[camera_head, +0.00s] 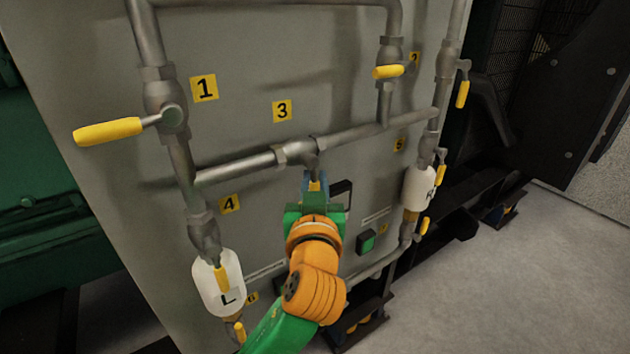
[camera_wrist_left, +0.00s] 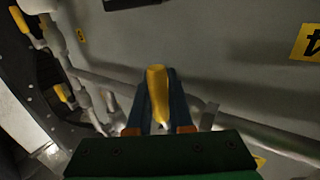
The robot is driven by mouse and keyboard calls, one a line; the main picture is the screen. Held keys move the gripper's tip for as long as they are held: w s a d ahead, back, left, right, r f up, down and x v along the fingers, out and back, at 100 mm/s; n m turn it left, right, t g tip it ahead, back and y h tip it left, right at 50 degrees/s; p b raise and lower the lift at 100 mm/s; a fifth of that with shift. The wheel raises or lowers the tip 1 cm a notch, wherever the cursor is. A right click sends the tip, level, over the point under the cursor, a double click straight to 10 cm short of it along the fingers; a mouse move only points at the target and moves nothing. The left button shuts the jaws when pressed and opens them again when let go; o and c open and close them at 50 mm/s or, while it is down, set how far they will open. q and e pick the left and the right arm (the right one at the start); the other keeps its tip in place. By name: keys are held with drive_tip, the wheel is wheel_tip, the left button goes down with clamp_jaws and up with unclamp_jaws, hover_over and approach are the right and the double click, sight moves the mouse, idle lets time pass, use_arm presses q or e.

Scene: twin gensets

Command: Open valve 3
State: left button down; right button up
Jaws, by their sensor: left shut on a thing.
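Valve 3 (camera_head: 297,153) sits on the slanting cross pipe in the middle of the panel, below the yellow label 3 (camera_head: 282,111). Its lever runs down from the valve body, crosswise to the pipe. My left gripper (camera_head: 315,184) is at this lever, just below the valve body, and hides most of it in the head view. In the left wrist view the yellow lever handle (camera_wrist_left: 157,88) lies between the two blue fingers, which are shut on it. My right gripper is not in view.
Valve 1's yellow lever (camera_head: 108,131) sticks out to the left. Valve 2's lever (camera_head: 388,71) is at upper right. White bowls marked L (camera_head: 219,284) and R (camera_head: 418,188) hang below left and at right. A green button (camera_head: 366,241) sits on the lower panel.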

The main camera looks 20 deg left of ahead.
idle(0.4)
use_arm(q)
drive_tip(key=shift+s+a+m+g+p, duration=0.4)
drive_tip(key=shift+m+g+p, duration=0.4)
drive_tip(key=shift+p, duration=1.7)
drive_tip(key=shift+s+a+m+g+p, duration=0.25)
drive_tip(key=shift+s+m+g+p, duration=0.45)
drive_tip(key=shift+p, duration=1.85)
drive_tip(key=shift+s+a+m+g+p, duration=0.3)
drive_tip(key=shift+m+g+p, duration=0.5)
drive_tip(key=shift+p, duration=1.7)
drive_tip(key=shift+w+f, duration=0.1)
drive_tip(key=c, duration=0.8)
unclamp_jaws()
drive_tip(key=b+v, duration=0.1)
drive_tip(key=v, duration=0.6)
